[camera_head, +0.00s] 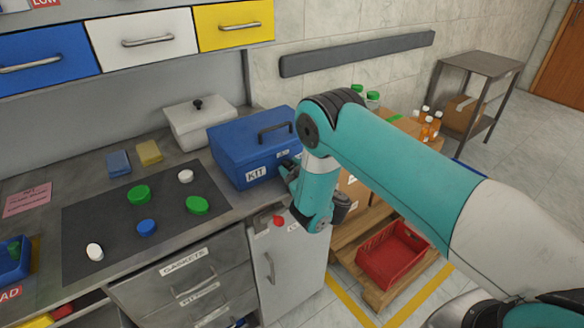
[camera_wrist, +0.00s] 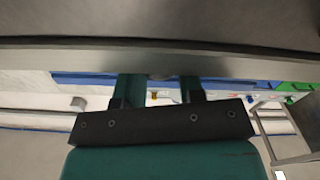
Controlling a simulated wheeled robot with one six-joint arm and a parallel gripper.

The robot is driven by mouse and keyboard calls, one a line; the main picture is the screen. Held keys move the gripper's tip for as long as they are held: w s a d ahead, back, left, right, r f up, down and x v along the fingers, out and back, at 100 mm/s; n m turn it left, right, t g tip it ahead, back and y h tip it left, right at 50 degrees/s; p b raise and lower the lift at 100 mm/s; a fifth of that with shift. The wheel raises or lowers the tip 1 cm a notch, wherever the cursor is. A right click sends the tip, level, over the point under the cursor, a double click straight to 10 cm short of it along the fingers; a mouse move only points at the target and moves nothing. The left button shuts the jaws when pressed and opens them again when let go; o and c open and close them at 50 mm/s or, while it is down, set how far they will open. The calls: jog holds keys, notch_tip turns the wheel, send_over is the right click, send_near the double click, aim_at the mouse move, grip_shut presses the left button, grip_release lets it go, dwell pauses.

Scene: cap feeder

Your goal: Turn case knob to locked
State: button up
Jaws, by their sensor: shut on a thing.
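The blue case (camera_head: 240,150) marked KIT stands on the counter in the head view, with its lid down and a dark handle on top. My gripper (camera_head: 287,166) is at the right part of the case's front. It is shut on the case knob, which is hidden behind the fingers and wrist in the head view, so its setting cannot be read. In the wrist view my gripper (camera_wrist: 158,90) shows its two dark fingers a little apart, and the knob is not clear between them.
A white box (camera_head: 198,124) with a black knob stands left of the case. A dark mat (camera_head: 110,220) holds several loose caps. A red knob (camera_head: 278,220) sits on the cabinet below. A red crate (camera_head: 395,255) stands on a pallet to the right, beneath my arm.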

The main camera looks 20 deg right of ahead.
jog(key=n, duration=0.3)
jog(key=shift+a+n, duration=0.1)
jog(key=shift+n, duration=0.3)
jog(key=n+b, duration=0.1)
jog(key=n, duration=0.2)
jog(key=shift+f+n, duration=0.15)
jog(key=shift+n, duration=0.15)
jog(key=n+b, duration=0.1)
jog(key=n, duration=0.3)
jog(key=shift+a+f, duration=0.1)
jog(key=shift+n+b, duration=0.6)
jog(key=shift+n, duration=1.3)
jog(key=o, duration=0.9)
jog(key=shift+s, duration=0.1)
